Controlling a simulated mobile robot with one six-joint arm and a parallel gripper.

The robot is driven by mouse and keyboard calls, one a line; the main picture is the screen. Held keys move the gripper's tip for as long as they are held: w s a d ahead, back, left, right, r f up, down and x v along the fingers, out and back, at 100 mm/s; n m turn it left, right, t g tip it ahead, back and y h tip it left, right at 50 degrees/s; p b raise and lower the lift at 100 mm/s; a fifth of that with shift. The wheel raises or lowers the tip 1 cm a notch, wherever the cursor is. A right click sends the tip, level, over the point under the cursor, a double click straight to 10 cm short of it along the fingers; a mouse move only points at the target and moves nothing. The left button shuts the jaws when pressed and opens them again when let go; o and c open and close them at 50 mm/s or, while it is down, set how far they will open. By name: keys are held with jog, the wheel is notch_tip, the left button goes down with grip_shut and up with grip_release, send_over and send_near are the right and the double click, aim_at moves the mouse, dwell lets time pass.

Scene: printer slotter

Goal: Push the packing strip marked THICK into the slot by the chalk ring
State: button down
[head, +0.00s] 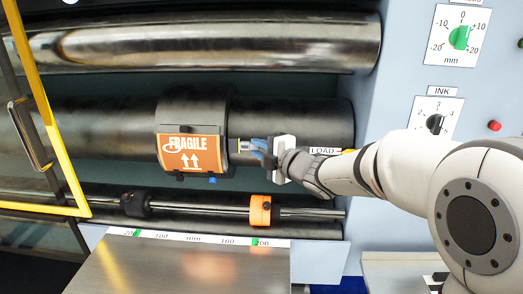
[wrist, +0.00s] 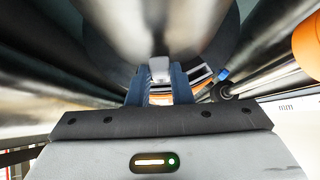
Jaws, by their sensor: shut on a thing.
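My gripper (head: 258,147) is at the middle roller, just right of the black collar (head: 218,112). In the wrist view its two blue fingers (wrist: 158,84) are shut on a small light grey piece (wrist: 159,68), probably the packing strip. No THICK mark is readable on it. In the head view a small pale and dark patch (head: 243,146) shows between the fingertips and the collar; I cannot tell whether it belongs to the piece or the collar. The slot and a chalk ring cannot be made out. I cannot tell whether the piece touches the collar.
An orange FRAGILE plate (head: 190,153) sits on the collar, with a small blue piece (head: 212,180) below it. A thin rod below carries a black ring (head: 135,203) and an orange ring (head: 260,211). A yellow frame (head: 40,95) stands at left. Dials are on the right panel (head: 388,80).

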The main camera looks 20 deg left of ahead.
aim_at(240, 147)
jog(key=shift+s+a+b, duration=0.25)
jog(key=shift+a+b, duration=0.3)
jog(key=shift+a, duration=0.4)
jog(key=shift+s+a+b, duration=0.25)
jog(key=shift+a+b, duration=0.25)
jog(key=shift+a, duration=0.45)
jog(key=c, duration=1.2)
grip_release()
jog(key=s+d+f+m+t+h+p, duration=0.15)
jog(key=d+m+h, duration=0.55)
jog(key=d, duration=0.7)
jog(key=s+d+f+m+t+h, duration=0.15)
jog(key=d+m+h, duration=0.25)
jog(key=d+m, duration=0.7)
jog(key=s+d+f+m+g+h, duration=0.1)
jog(key=s+d+f+m+g, duration=0.2)
jog(key=s, duration=0.4)
jog(key=s+d+f+m+g+h+p, duration=0.1)
jog(key=s+d+f+m+g, duration=0.1)
jog(key=s+d, duration=0.4)
jog(key=s+d+f+m+g+h+p, duration=0.1)
jog(key=s+d+f+m+g, duration=0.2)
jog(key=s, duration=0.6)
jog(key=shift+d+f+m+g, duration=0.35)
jog(key=shift+d+m+g, duration=0.6)
jog(key=shift+m, duration=0.15)
